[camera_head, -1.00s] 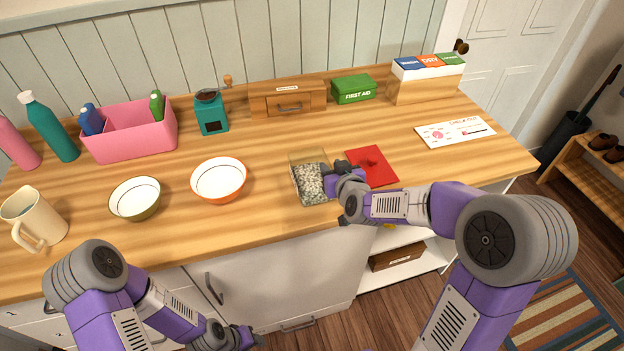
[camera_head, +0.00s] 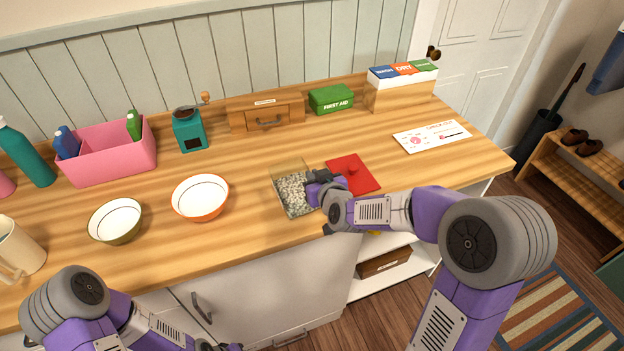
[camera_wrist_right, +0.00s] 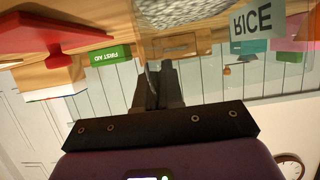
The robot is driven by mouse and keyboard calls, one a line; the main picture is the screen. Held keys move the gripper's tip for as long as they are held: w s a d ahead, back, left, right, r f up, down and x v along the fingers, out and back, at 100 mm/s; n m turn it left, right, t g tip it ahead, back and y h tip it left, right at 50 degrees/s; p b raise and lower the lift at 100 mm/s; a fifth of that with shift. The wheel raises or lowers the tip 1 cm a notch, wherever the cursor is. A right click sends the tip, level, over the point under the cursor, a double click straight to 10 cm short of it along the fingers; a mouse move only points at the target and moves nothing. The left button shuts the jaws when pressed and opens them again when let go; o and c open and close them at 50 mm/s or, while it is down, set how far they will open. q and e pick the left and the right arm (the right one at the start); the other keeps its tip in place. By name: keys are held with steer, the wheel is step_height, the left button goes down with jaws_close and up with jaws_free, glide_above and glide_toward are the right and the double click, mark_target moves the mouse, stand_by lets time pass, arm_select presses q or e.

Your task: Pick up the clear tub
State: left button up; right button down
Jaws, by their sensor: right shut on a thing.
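The clear tub (camera_head: 284,209) holds speckled grey-white grains and stands near the counter's front, left of its red lid (camera_head: 366,183). My right gripper (camera_head: 314,181) reaches in from the right and is shut on the tub's right side wall. The wrist view, upside down, shows the right fingers (camera_wrist_right: 158,88) together, grains (camera_wrist_right: 170,12) at the top and a mirrored RICE label (camera_wrist_right: 250,22). I cannot tell if the tub is clear of the counter. My left gripper (camera_head: 228,347) is at the bottom edge, mostly cut off.
An orange-rimmed bowl (camera_head: 200,198) and a green bowl (camera_head: 115,221) stand left of the tub. A pink bin (camera_head: 110,163), a teal grinder (camera_head: 190,132), a wooden drawer box (camera_head: 266,112) and a green first-aid box (camera_head: 331,99) line the back. Bare counter lies behind the tub.

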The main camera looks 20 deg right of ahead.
steer(key=shift+r+p, duration=2.25)
steer(key=shift+r, duration=2.35)
